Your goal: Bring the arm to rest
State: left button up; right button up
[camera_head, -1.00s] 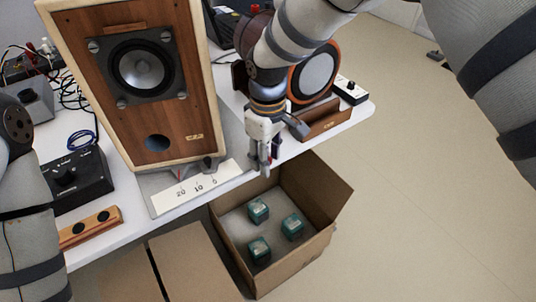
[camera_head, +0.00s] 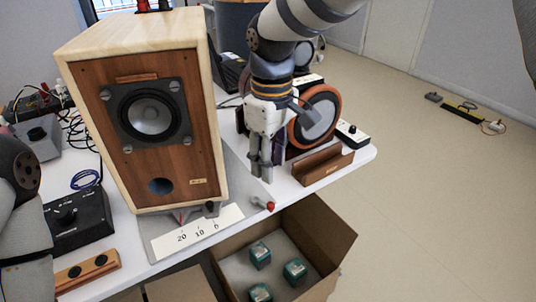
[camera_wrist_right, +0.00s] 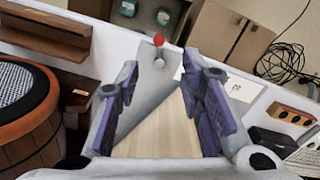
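My right gripper (camera_head: 262,176) is between the wooden speaker (camera_head: 155,130) and the round orange-rimmed driver (camera_head: 318,118), above the white table (camera_head: 345,165). In the right wrist view the gripper (camera_wrist_right: 160,95) has its purple-padded fingers apart, with nothing held between them. The speaker's pale wood (camera_wrist_right: 160,130) shows behind the gap. A small red-tipped lever (camera_head: 268,205) stands at the table's front edge, apart from the fingers; it also shows in the wrist view (camera_wrist_right: 158,42). Part of my left arm is at the left edge; its gripper is out of view.
An open cardboard box (camera_head: 325,240) with teal cubes (camera_head: 260,255) is below the table's front edge. A brown wooden holder (camera_head: 322,166) and a small white-and-black box (camera_head: 351,134) are at the right. A black control box (camera_head: 80,220) is at the left. The floor at right is mostly clear.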

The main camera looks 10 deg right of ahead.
jog(key=s+d+f+m, duration=0.1)
jog(key=s+d+f, duration=0.1)
jog(key=s+f, duration=0.35)
jog(key=s+d+f+m+g+y, duration=0.1)
jog(key=s+f, duration=0.2)
jog(key=f, duration=0.5)
jog(key=s+d+f+m, duration=0.2)
jog(key=s+f, duration=0.2)
jog(key=f, duration=0.3)
jog(key=s+d+f+m, duration=0.1)
jog(key=s+d+f, duration=0.1)
jog(key=s, duration=0.5)
jog(key=s+d+f+m, duration=0.2)
jog(key=s+d, duration=0.1)
jog(key=s, duration=0.5)
jog(key=s+d+f+m+h, duration=0.1)
jog(key=s+d+f, duration=0.1)
jog(key=s, duration=0.6)
jog(key=shift+d+f+m+g, duration=0.2)
jog(key=shift+d+m+g, duration=0.1)
jog(key=shift+d, duration=0.5)
